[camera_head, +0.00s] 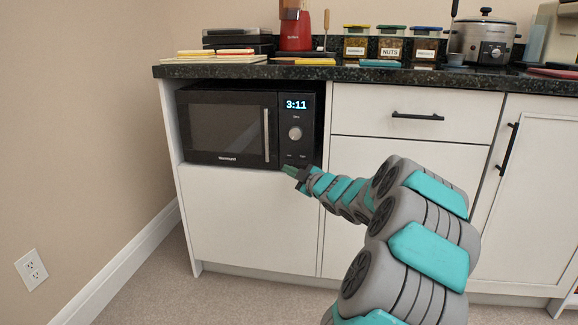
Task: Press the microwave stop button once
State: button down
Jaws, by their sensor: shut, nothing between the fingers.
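The black microwave (225,127) sits in an open niche of the white cabinet, under the dark countertop. Its door is shut. Its control panel at the right has a display (296,104) reading 3:11, a round knob (295,133) and small buttons (297,156) low on the panel. The button labels are too small to read. My gripper (288,170) is shut and empty. Its tips are just below the lower edge of the control panel, near the small buttons. Whether the tips touch the microwave cannot be told.
A vertical door handle (266,134) stands left of the panel. White drawers with a black handle (418,116) are to the right. The countertop (350,74) above holds jars, a slow cooker (485,38), a red appliance (295,30) and boards. The floor at the lower left is clear.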

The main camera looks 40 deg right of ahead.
jog(key=shift+s+a+b, duration=0.75)
jog(key=shift+s+a, duration=0.35)
jog(key=shift+a, duration=0.1)
jog(key=shift+a, duration=0.1)
